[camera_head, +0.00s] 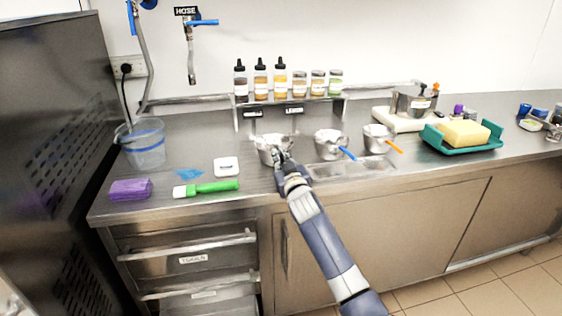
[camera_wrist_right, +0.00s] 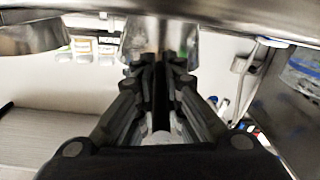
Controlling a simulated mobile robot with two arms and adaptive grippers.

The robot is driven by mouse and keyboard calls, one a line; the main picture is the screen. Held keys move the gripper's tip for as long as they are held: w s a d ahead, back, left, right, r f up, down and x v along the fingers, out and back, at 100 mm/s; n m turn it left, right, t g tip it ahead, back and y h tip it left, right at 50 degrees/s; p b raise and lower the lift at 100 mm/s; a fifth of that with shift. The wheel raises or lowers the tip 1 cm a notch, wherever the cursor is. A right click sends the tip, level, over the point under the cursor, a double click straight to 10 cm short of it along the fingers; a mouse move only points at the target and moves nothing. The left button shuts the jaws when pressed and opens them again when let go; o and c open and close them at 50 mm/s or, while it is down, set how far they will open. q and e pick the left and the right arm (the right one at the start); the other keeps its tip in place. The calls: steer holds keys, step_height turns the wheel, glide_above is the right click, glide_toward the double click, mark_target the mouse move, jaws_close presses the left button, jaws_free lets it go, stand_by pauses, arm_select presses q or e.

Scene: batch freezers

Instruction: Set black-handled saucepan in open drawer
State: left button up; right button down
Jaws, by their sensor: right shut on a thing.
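My right gripper (camera_head: 281,160) is shut on the handle of a steel saucepan (camera_head: 268,143) at the middle of the counter. The fingers hide most of the handle, so its colour is hard to tell. In the right wrist view the fingers (camera_wrist_right: 160,72) are closed together, with the shiny pan (camera_wrist_right: 150,38) just beyond them. I cannot tell whether the pan touches the counter. The upper drawer (camera_head: 150,265), labelled TOOLS, and a lower drawer (camera_head: 240,303) are under the counter at left. I cannot tell clearly how far either stands open. My left gripper is not in view.
A blue-handled saucepan (camera_head: 330,145) and an orange-handled one (camera_head: 376,138) stand to the right. A green-handled tool (camera_head: 212,188), purple sponge (camera_head: 131,189), white square item (camera_head: 227,166) and clear bucket (camera_head: 143,150) are at left. Bottles (camera_head: 261,82) stand on a shelf behind.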

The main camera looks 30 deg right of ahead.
steer(key=shift+f, duration=0.1)
steer(key=c, duration=1.7)
jaws_free()
steer(key=shift+f, duration=0.1)
steer(key=shift+b, duration=0.4)
steer(key=p+v, duration=0.6)
steer(key=v, duration=0.5)
steer(key=shift+d, duration=0.1)
